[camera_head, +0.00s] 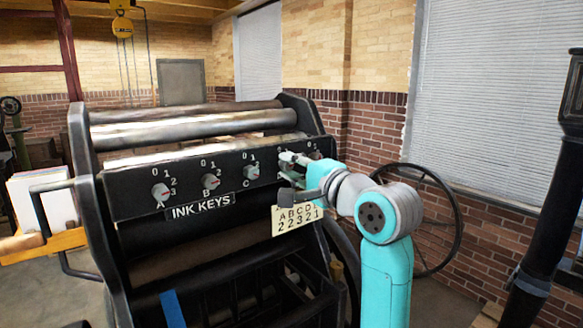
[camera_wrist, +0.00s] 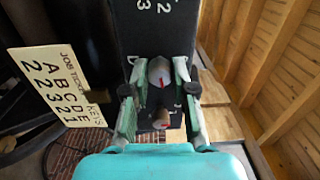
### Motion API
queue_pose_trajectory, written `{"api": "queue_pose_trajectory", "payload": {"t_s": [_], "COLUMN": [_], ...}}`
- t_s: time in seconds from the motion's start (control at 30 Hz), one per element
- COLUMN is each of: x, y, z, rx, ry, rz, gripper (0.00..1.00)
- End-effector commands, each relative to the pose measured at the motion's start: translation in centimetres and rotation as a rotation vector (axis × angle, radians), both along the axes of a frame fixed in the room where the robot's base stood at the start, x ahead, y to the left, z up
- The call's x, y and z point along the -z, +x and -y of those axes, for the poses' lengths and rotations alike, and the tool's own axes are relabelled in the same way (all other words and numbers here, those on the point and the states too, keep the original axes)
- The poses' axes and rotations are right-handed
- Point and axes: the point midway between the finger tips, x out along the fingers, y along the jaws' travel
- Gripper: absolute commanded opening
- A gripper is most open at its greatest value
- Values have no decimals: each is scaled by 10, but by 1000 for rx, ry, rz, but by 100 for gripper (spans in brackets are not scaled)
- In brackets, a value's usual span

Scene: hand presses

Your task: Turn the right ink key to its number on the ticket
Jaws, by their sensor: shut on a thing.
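The ticket (camera_head: 299,216) hangs below the black key panel (camera_head: 135,203). It reads A B C D E over 2 2 3 2 1 and also shows in the wrist view (camera_wrist: 52,88). My gripper (camera_head: 286,176) is at the panel's right part, right of key C (camera_head: 252,172). In the wrist view my gripper (camera_wrist: 159,75) is shut on a grey key with a red mark (camera_wrist: 160,68), apparently key D. Another grey key (camera_wrist: 160,119), apparently E, stands between it and my palm. The numbers around the held key are mostly hidden, so its exact setting cannot be told.
Key A (camera_head: 160,194) and key B (camera_head: 210,182) stand left of C, with numbers around them. The press rollers (camera_head: 190,128) lie above the panel. A large handwheel (camera_head: 458,220) stands behind my arm on the right. Paper sheets (camera_head: 42,200) rest at the left.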

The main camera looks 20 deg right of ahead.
Motion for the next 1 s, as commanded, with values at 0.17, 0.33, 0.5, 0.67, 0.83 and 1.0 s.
{"api": "queue_pose_trajectory", "payload": {"t_s": [0.17,0.33,0.5,0.67,0.83,1.0], "x": [1,1,1,1,0,1], "y": [0,0,0,0,0,-7], "z": [1,1,1,0,0,3], "rx": [2,2,2,1,1,2], "ry": [12,11,11,11,11,11], "rz": [-6,-7,-7,-6,-5,-5], "gripper": [0,0,33,51,51,51]}}
